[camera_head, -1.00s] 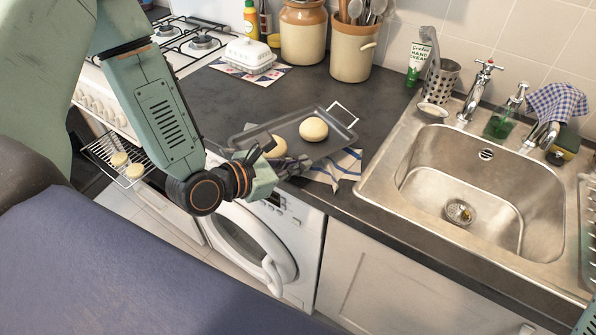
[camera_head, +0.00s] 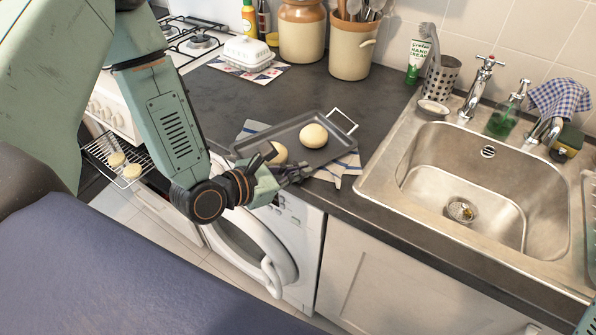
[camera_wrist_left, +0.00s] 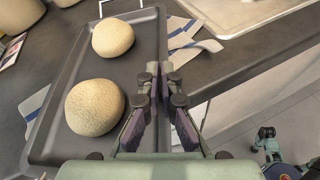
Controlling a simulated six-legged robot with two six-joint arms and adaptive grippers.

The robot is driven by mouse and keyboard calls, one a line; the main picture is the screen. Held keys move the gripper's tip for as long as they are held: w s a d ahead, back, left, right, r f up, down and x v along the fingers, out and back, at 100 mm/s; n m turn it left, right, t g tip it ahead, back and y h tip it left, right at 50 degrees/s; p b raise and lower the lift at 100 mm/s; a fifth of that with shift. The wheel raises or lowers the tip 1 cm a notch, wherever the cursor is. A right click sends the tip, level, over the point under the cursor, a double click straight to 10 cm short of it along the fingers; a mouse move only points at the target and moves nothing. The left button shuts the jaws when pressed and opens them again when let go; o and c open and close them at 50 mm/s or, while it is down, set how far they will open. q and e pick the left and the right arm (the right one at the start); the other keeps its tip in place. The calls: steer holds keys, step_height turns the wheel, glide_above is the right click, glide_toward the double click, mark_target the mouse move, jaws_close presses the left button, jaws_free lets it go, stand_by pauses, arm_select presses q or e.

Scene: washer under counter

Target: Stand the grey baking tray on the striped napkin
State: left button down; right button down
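My left gripper (camera_head: 298,171) is at the tray's front long edge. In the left wrist view its fingers (camera_wrist_left: 160,70) are close together on the rim of the tray (camera_wrist_left: 70,65). Whether the tray's underside fully touches the napkin is hard to tell.
The sink (camera_head: 480,190) is to the right. The open washer door (camera_head: 250,245) is below the counter. A white butter dish (camera_head: 249,52) and crocks (camera_head: 352,45) stand at the back. The dark counter (camera_head: 270,95) behind the tray is clear.

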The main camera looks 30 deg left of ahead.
arm_select(q)
steer(key=shift+s+f, duration=0.1)
steer(key=c, duration=2)
jaws_free()
steer(key=shift+s, duration=0.15)
steer(key=o, duration=0.5)
steer(key=shift+d, duration=0.15)
steer(key=shift+r, duration=0.2)
